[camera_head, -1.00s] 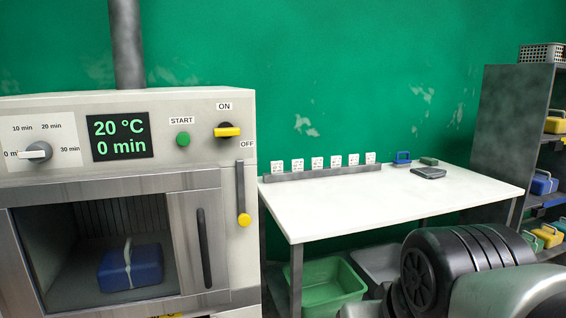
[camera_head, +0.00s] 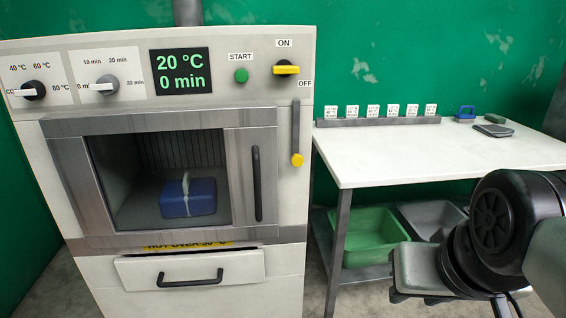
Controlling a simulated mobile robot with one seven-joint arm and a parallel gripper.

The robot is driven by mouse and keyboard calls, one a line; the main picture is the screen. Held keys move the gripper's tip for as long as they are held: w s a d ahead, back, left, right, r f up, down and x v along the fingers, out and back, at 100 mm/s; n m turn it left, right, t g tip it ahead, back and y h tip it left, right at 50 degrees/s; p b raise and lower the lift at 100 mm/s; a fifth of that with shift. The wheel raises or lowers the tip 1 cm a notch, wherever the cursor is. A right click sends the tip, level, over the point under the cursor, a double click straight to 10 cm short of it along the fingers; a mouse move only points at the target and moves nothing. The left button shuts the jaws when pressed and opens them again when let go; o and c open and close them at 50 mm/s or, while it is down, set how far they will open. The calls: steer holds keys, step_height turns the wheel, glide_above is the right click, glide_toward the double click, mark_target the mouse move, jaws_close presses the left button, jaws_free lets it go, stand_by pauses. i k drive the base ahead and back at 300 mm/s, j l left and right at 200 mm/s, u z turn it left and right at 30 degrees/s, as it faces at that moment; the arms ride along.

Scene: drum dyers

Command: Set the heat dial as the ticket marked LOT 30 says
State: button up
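The heat dial (camera_head: 35,90) is a black knob with a white pointer at the upper left of the dryer front (camera_head: 25,140). Its scale shows 40 °C, 60 °C and 80 °C, and the pointer points left, to a mark it partly covers that begins "CO". The display (camera_head: 181,72) reads 20 °C and 0 min. Several small white tickets (camera_head: 373,111) stand in a grey rack (camera_head: 380,122) on the table; their print is too small to read, so I cannot tell which is LOT 30. My gripper (camera_head: 420,275) is at the lower right, far from the dial; its fingers are not clear.
The time dial (camera_head: 105,85) points left to 0 min. A green START button (camera_head: 241,75), yellow ON/OFF switch (camera_head: 286,70) and yellow-ended lever (camera_head: 297,150) sit farther right. A drawer (camera_head: 190,268) juts out below. The white table (camera_head: 430,155) is mostly bare.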

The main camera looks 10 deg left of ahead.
mark_target(33, 90)
steer(key=u, duration=1.2)
